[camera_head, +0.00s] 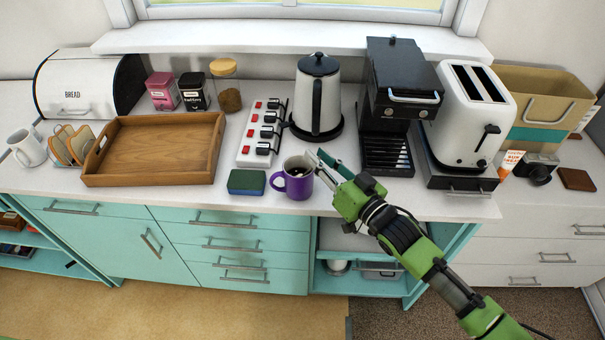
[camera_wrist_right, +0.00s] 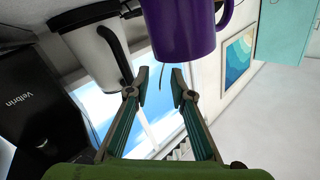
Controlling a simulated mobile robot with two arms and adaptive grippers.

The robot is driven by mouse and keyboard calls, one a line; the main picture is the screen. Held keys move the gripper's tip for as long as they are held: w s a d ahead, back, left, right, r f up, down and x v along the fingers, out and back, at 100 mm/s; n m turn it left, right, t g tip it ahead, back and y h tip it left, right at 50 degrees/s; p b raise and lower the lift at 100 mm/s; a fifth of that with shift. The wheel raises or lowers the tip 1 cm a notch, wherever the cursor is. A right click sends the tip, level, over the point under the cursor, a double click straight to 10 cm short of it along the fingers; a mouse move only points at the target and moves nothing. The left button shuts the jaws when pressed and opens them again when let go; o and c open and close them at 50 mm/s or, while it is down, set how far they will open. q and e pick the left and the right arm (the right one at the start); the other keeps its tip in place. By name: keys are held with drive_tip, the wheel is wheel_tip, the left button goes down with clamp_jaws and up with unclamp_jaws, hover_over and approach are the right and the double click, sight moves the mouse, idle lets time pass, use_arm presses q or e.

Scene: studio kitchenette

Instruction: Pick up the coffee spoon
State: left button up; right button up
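A purple mug (camera_head: 292,185) with dark contents stands near the counter's front edge. It hangs upside down at the top of the right wrist view (camera_wrist_right: 185,28). A thin grey strip (camera_wrist_right: 161,76), which looks like the coffee spoon's handle, shows below the mug's rim, between my fingertips. In the head view I cannot clearly separate the spoon from the fingers. My right gripper (camera_head: 317,159) is just right of the mug's rim. In the wrist view its two fingers (camera_wrist_right: 160,84) are apart, with a gap around the strip. My left gripper is out of view.
A kettle (camera_head: 317,98), coffee machine (camera_head: 401,100) and toaster (camera_head: 468,112) stand behind and right of the gripper. A power strip (camera_head: 262,133) and green-blue sponge (camera_head: 247,182) lie left of the mug. A wooden tray (camera_head: 155,151) is farther left.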

drive_tip(key=shift+w+a, duration=0.2)
clamp_jaws()
